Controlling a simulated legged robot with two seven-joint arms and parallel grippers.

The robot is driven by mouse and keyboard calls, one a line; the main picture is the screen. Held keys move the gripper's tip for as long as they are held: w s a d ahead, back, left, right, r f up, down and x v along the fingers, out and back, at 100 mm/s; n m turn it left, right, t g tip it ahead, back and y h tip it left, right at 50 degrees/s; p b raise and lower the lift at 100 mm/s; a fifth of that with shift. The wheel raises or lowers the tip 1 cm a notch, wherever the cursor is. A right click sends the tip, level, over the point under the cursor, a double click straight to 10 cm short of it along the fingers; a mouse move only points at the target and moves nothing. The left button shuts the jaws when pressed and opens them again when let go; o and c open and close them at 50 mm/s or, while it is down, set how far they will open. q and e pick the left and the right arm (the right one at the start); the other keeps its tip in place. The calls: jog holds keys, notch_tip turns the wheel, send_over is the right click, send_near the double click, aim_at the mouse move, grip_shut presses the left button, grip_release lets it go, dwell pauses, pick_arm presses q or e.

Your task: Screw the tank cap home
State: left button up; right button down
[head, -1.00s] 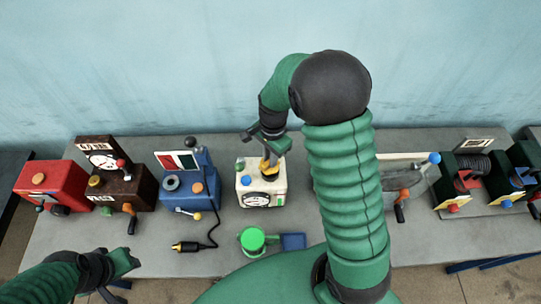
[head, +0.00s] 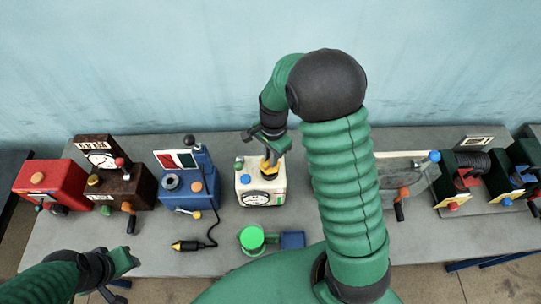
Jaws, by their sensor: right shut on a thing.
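The white tank unit (head: 262,196) with a round gauge on its front stands at the middle of the table. A yellow-orange cap (head: 270,168) sits at the top right of this unit. My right gripper (head: 269,155) reaches down from above and is shut on the cap; its fingers partly hide the cap and its seat. I cannot tell how far the cap is turned. My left gripper (head: 126,262) is at the lower left, in front of the table and apart from everything; its finger gap does not show clearly.
A blue unit (head: 186,185) with a cable and black plug stands left, beyond it a brown unit (head: 125,186) and a red box (head: 52,184). A green round container (head: 252,238) and a blue block (head: 292,240) lie in front. Cranked units (head: 468,178) stand right.

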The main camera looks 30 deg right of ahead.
jog(key=shift+f+b, duration=0.45)
jog(key=shift+f, duration=0.4)
